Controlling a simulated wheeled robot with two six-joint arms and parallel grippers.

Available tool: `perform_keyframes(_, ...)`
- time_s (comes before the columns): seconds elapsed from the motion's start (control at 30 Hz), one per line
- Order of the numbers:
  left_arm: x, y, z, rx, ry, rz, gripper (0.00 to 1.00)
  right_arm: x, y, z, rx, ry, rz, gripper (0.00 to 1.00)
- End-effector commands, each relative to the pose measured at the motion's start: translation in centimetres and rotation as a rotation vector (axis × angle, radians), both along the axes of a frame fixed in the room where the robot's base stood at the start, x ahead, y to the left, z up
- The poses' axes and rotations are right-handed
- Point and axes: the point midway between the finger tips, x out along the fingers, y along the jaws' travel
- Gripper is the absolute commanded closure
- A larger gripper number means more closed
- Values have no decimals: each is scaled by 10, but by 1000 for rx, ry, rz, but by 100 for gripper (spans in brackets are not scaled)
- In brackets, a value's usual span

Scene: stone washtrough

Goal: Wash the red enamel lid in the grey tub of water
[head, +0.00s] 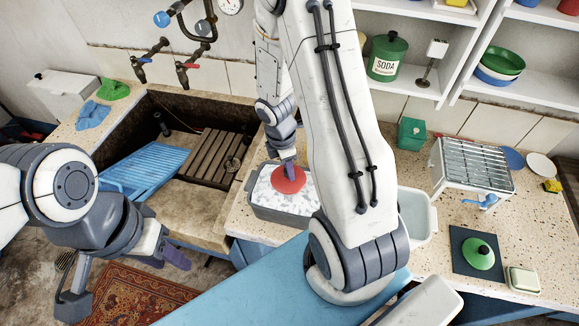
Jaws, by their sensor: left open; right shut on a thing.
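The red enamel lid (286,181) is at the grey tub (284,214), over the white suds that cover its water. Whether the lid touches the suds or hangs just above them I cannot tell. My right gripper (290,170) is shut on the lid from above, at its middle, and hides part of it. My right arm crosses in front of the tub's right side. My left gripper (125,280) is open and empty at the lower left, with its fingers spread over the floor and rug, away from the tub.
The stone trough (205,222) with a blue ribbed board (150,168) is left of the tub. A pale basin (417,215) stands to the right, partly behind my arm. Further right are a wire rack (474,165), a green lid (480,254) and a soap dish (523,280).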

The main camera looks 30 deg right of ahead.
Motion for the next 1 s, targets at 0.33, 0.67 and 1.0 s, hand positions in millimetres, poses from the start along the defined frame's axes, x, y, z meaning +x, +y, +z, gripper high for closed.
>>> perform_keyframes(0.33,0,0,-22,0,0,2,58,0,-1,-21,0,0,-2,100)
perform_keyframes(0.67,0,0,-53,0,0,1,58,0,-1,-50,0,-1,-3,100)
perform_keyframes(1.0,0,0,-81,0,0,-1,58,0,-1,-79,0,0,-4,100)
